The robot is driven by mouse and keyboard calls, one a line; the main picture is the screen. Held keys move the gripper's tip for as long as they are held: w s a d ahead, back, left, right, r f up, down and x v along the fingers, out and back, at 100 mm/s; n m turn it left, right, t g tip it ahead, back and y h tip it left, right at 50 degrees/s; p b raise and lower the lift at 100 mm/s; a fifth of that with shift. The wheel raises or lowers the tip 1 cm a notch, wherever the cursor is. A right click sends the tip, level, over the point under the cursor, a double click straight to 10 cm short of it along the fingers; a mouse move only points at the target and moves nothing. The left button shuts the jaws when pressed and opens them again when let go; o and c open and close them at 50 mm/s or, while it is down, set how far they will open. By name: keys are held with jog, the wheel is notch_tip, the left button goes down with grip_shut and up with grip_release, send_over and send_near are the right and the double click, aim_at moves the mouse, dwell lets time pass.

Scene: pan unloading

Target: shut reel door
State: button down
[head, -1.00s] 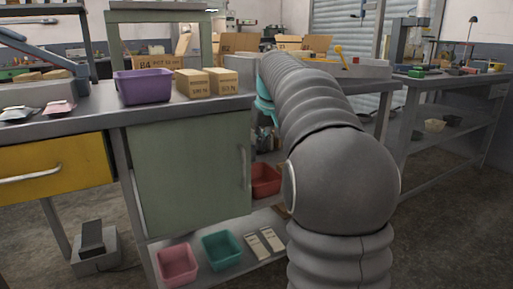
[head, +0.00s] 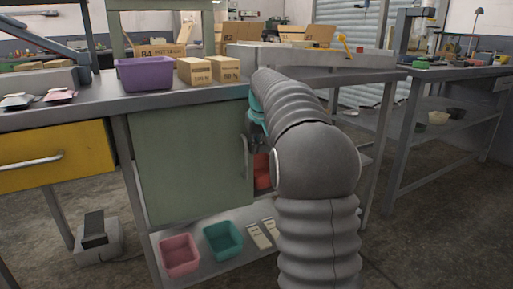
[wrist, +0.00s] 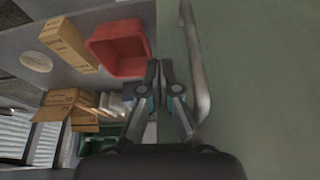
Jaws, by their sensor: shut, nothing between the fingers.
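The reel door (head: 190,165) is a grey-green panel under the workbench. It stands at least partly open, with a red bin (head: 262,172) showing past its right edge. Its upright bar handle (head: 245,158) is near that edge. My gripper (head: 257,140) is beside the handle end of the door, partly hidden by my arm. In the wrist view, my shut, empty fingers (wrist: 164,66) are by the door's edge, with the handle (wrist: 198,65) to their right. Contact with the door cannot be told.
The red bin (wrist: 118,46) and a cardboard box (wrist: 67,43) lie left of the door edge in the wrist view. A yellow drawer (head: 55,158) is left. Pink (head: 180,254) and teal (head: 222,240) bins sit on the shelf below. A purple bin (head: 145,73) stands on the bench.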

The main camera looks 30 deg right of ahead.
jog(key=shift+w, duration=0.1)
jog(key=w+n+p, duration=0.1)
jog(key=w+p, duration=0.1)
jog(key=p, duration=0.1)
jog(key=shift+w+d, duration=0.1)
jog(key=shift+w, duration=0.05)
dwell(0.4)
jog(key=s+r, duration=0.7)
jog(key=r, duration=0.2)
jog(key=shift+s+d+r, duration=0.15)
jog(key=shift+s, duration=0.2)
